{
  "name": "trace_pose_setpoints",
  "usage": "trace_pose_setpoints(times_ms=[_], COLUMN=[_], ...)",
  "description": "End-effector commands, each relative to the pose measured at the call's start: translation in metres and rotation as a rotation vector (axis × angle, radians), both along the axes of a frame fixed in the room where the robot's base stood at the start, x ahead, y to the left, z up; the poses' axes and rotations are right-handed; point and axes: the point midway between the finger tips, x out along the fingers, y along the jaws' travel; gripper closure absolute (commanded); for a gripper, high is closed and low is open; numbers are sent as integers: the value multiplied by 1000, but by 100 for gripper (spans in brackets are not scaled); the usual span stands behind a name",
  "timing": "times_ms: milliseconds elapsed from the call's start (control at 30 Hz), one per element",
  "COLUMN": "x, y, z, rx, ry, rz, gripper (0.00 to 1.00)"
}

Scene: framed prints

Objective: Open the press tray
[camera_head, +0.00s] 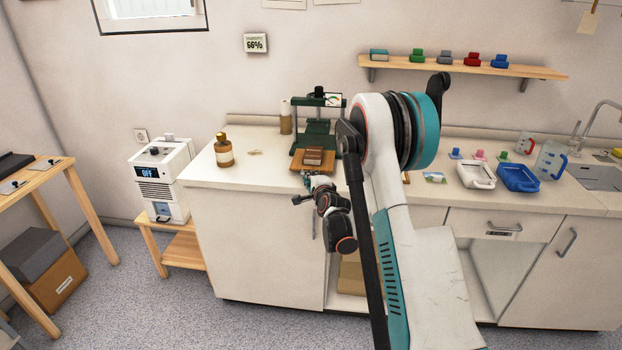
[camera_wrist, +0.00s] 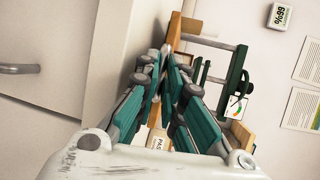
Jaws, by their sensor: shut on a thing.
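The green press (camera_head: 318,125) stands at the back of the left counter, with a gauge on its upper right. Its wooden tray (camera_head: 299,166) shows low at the front, with a small brown stack (camera_head: 313,155) above it. My gripper (camera_head: 309,182) is at the tray's front edge. In the wrist view the teal fingers (camera_wrist: 166,57) come together at the wooden tray front (camera_wrist: 174,27) and are shut on it. The exact grip on the handle is hidden by the fingers. The green press frame (camera_wrist: 237,70) shows right of them.
My arm covers the counter right of the press. A blue tray (camera_head: 518,178) and a white tray (camera_head: 476,175) lie farther right. The floor in front is clear.

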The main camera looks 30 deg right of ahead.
Motion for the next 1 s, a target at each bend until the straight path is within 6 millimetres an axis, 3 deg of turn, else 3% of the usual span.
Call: trace_pose_setpoints(times_ms=[133, 200, 633, 767, 1000], x=[0, 0, -6, -23, -71], y=[0, 0, 1, 4, 13], z=[0, 0, 1, 5, 15], rx=[0, 0, 0, 0, 1], ry=[0, 0, 0, 0, 0], rz=[0, 0, 0, -1, -1], gripper=[100, 83, 83, 83, 83])
